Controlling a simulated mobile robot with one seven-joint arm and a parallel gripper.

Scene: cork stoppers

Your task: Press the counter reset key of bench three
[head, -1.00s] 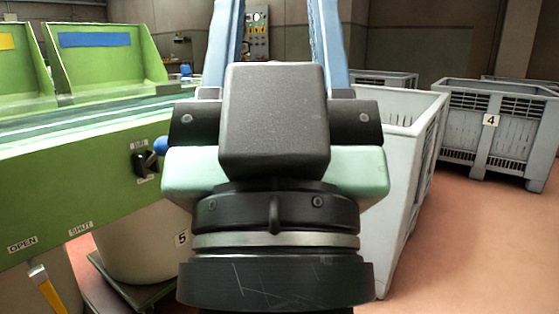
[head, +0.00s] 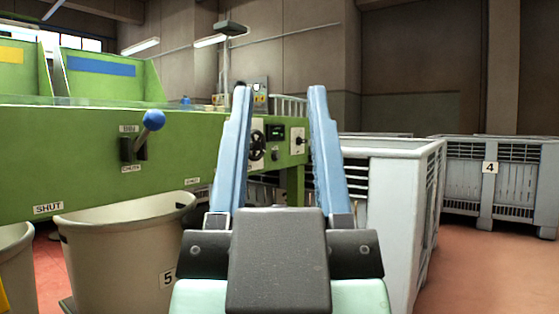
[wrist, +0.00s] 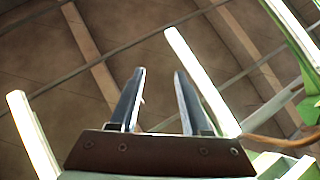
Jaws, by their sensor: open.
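My gripper (head: 279,92) is open and empty, its two blue fingers pointing up in the head view. In the wrist view the gripper (wrist: 160,72) also shows apart-standing fingers against the ceiling. Between the fingers in the head view, farther off, the end of a long green bench (head: 90,165) carries a small dark counter display (head: 276,131). A small dark round part (head: 275,154) sits below the display; I cannot tell whether it is the reset key. A dark handwheel (head: 257,146) is left of the display. No bench number is readable.
A blue-knobbed lever (head: 152,121) sticks out of the bench front. A cream tub (head: 125,250) marked 5 stands below it. A grey crate (head: 395,215) stands close on the right, another crate marked 4 (head: 465,180) behind it. Reddish floor is free at far right.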

